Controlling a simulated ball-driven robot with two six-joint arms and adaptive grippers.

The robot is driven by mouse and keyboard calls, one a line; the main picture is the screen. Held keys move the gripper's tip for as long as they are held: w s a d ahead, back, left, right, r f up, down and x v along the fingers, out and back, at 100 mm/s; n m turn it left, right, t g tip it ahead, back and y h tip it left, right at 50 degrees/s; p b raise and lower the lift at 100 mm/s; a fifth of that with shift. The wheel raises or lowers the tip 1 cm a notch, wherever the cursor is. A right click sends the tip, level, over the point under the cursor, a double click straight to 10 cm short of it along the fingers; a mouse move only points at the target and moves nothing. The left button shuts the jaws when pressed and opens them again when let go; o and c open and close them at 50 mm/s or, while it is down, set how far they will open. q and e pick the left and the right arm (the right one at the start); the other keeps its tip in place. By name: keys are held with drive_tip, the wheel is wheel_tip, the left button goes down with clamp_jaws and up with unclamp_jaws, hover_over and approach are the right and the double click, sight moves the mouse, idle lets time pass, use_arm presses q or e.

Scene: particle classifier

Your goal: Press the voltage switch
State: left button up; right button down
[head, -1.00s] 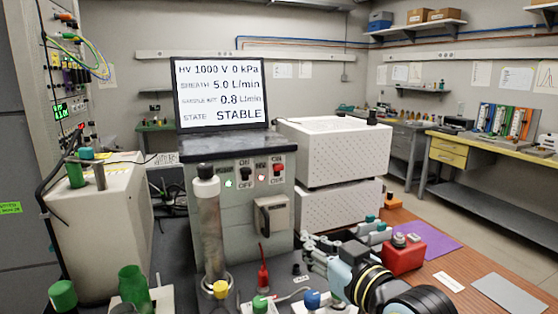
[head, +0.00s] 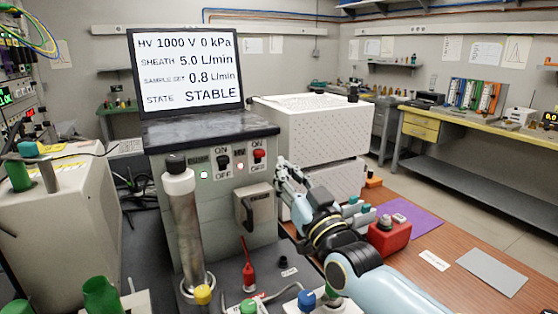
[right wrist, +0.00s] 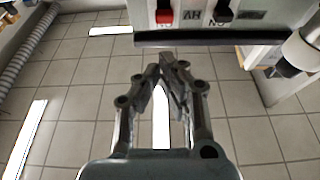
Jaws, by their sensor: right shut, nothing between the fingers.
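The voltage switch is a red rocker (head: 258,156) beside the HV label on the front panel of the grey cabinet (head: 215,235). A black power switch (head: 222,162) is to its left. In the right wrist view the panel is upside down, with the red switch (right wrist: 165,15) at the top, left of the black one (right wrist: 223,15). My right gripper (head: 281,168) is just right of the red switch, a little lower, and seems apart from it. In the right wrist view its fingers (right wrist: 168,65) are together and empty. My left gripper is out of view.
The monitor (head: 187,70) above reads HV 1000 V, 0 kPa, STABLE. A handled box (head: 252,207) sticks out below the switches. A tall metal cylinder (head: 185,230) stands in front at left. White perforated boxes (head: 310,130) and a red container (head: 390,238) are at right.

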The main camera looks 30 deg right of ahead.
sight(264, 152)
drive_tip(key=p+x, duration=0.1)
drive_tip(key=x, duration=0.6)
drive_tip(key=shift+w+r, duration=0.3)
drive_tip(key=shift+w, duration=0.45)
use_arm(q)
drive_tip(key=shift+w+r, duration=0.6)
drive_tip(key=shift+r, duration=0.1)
use_arm(e)
wheel_tip(264, 152, down, 3)
drive_tip(key=shift+f+b, duration=0.1)
drive_tip(key=shift+b, duration=1.1)
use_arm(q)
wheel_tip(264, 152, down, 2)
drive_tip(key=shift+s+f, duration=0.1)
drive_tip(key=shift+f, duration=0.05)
use_arm(e)
drive_tip(key=shift+r, duration=0.2)
drive_tip(key=shift+f, duration=0.1)
